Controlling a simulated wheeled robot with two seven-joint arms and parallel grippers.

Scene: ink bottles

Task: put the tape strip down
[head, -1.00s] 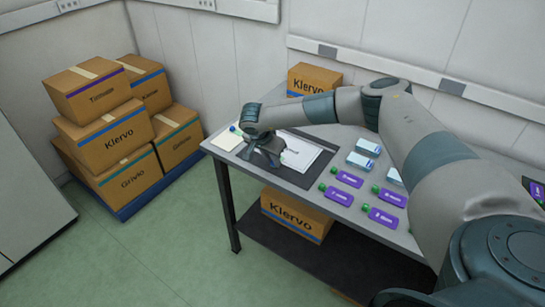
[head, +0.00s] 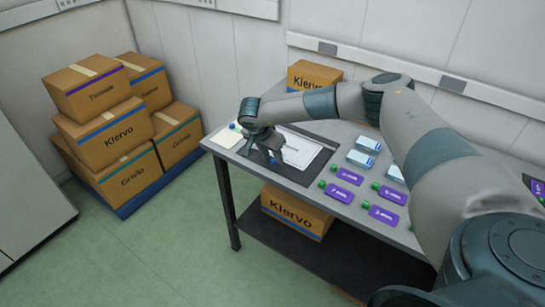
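My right gripper (head: 264,152) is over the dark mat (head: 318,131) at the left end of the grey table, just left of a white printed sheet (head: 303,149). Its fingers are spread apart and I see nothing held between them. A small blue spot (head: 272,161) shows by the fingers; it is too small to identify. I cannot make out a tape strip; the gripper may hide it. My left gripper is not in view.
Purple cards (head: 349,176) with green-capped bottles lie along the table's front. Pale blue-and-white boxes (head: 360,158) stand behind them. A pale pad (head: 227,137) lies at the left corner. A Klervo carton (head: 313,76) stands at the back edge.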

